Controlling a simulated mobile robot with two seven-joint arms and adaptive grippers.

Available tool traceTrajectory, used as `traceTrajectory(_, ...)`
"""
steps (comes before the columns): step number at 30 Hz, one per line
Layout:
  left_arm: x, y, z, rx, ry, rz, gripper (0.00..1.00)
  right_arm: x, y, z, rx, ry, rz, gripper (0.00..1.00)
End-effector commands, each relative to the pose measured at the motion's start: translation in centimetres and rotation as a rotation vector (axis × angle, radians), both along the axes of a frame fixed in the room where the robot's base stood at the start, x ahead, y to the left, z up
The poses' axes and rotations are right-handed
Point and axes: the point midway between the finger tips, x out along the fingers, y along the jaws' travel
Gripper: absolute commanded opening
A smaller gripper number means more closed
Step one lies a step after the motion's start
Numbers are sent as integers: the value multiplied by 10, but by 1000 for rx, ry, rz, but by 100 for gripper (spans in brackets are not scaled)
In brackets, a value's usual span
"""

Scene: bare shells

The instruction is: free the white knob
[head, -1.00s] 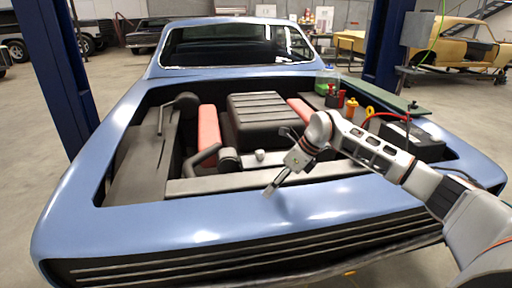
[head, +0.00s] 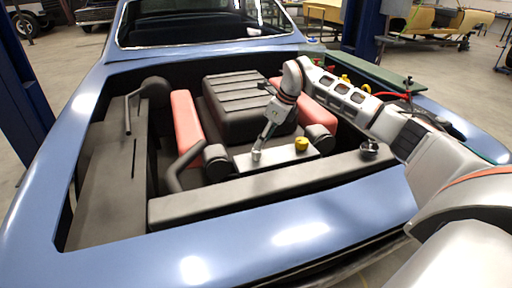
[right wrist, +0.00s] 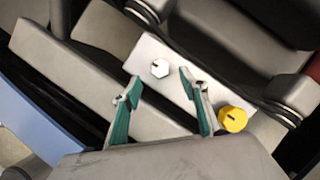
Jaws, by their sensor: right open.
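The white knob (right wrist: 159,68) is a small round knob with a dark mark on top, seated on a pale plate (right wrist: 177,76) in the engine bay. In the head view the knob (head: 256,154) shows at the plate's left end, just below my right gripper (head: 263,138). In the right wrist view my right gripper (right wrist: 161,84) has its teal-padded fingers spread and empty. The knob appears just beyond the gap between the tips; I see no contact. My left gripper is out of view.
A yellow knob (head: 301,144) stands on the same plate to the right. A grey crossbar (head: 275,182) runs in front, with a dark cap (head: 370,148) at its right end. Red covers (head: 186,122) and a ribbed dark block (head: 240,105) lie behind.

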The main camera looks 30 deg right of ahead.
Motion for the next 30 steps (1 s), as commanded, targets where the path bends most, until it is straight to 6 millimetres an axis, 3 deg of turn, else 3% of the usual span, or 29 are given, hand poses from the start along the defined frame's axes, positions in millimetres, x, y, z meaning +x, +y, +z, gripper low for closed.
traceTrajectory(3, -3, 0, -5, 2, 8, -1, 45, 6, 6, -20, 4, 3, 1, 43)
traceTrajectory(9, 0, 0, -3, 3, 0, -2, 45, 14, 10, -42, 3, 2, 1, 43)
traceTrajectory(21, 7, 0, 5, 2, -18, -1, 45, 17, 11, -50, 1, 0, 0, 43)
traceTrajectory(26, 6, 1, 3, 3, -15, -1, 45, 17, 11, -50, 1, 0, 0, 5)
traceTrajectory(30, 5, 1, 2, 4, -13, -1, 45, 17, 11, -49, 2, 0, 1, 5)
